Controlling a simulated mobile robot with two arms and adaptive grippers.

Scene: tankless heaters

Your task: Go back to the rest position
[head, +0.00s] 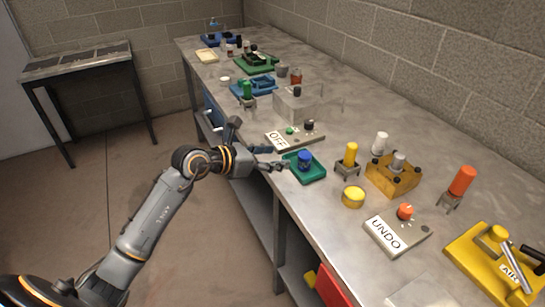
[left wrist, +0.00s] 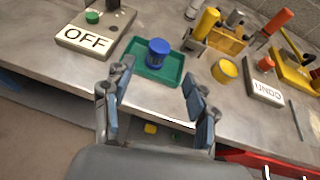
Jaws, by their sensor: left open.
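My left gripper (head: 276,158) reaches in from the left to the front edge of the long metal workbench (head: 345,203). In the left wrist view its two fingers (left wrist: 158,100) stand wide apart with nothing between them. Just beyond the fingertips, a blue cylinder (head: 304,157) stands upright in a green tray (head: 318,170) on the bench. The blue cylinder also shows in the left wrist view (left wrist: 158,53), apart from the fingers. My right gripper is in neither view.
An OFF box (head: 290,137) stands behind the tray. A yellow cap (head: 353,197), an orange block (head: 393,177) and an UNDO box (head: 397,232) lie to the right.

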